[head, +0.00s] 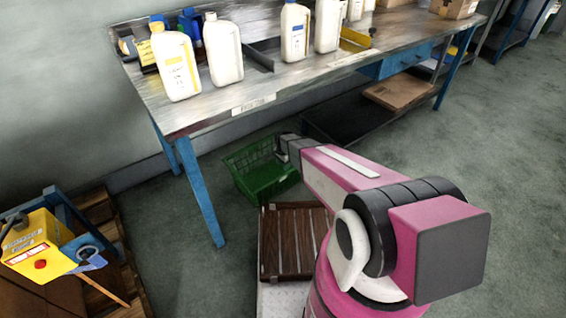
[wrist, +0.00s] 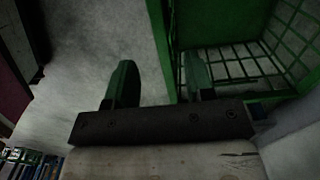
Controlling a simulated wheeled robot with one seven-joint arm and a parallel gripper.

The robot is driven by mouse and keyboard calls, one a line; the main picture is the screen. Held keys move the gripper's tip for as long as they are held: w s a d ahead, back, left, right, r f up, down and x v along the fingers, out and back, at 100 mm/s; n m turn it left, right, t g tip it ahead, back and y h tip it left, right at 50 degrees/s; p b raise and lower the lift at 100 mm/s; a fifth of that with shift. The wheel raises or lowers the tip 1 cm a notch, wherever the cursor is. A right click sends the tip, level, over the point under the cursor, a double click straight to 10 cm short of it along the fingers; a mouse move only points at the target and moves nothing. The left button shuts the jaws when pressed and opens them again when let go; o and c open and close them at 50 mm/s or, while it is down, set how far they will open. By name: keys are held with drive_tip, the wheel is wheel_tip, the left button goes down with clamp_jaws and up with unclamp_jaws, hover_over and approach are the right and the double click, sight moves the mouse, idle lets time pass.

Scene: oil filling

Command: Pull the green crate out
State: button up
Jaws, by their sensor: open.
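The green crate (head: 262,172) stands on the floor under the workbench, a slatted open-topped box. In the head view its right part is partly hidden behind my gripper (head: 283,150), which is at the crate's back right side. The wrist view shows the green crate (wrist: 243,62) close up, at the upper right, with its grid wall and inside. My gripper (wrist: 160,85) is open there. Its right finger is over the crate's inside and its left finger is outside over the floor, with the crate's wall between them. I cannot tell whether either finger touches the wall.
The workbench (head: 255,95) stands over the crate, with a blue leg (head: 200,190) to the crate's left. White bottles (head: 222,50) stand on top. A brown slatted platform (head: 290,245) is in front of the crate. A yellow machine (head: 38,245) stands at left.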

sight(283, 173)
wheel_tip(283, 173, down, 9)
drive_tip(key=shift+r, duration=0.15)
drive_tip(key=shift+c, duration=0.3)
clamp_jaws()
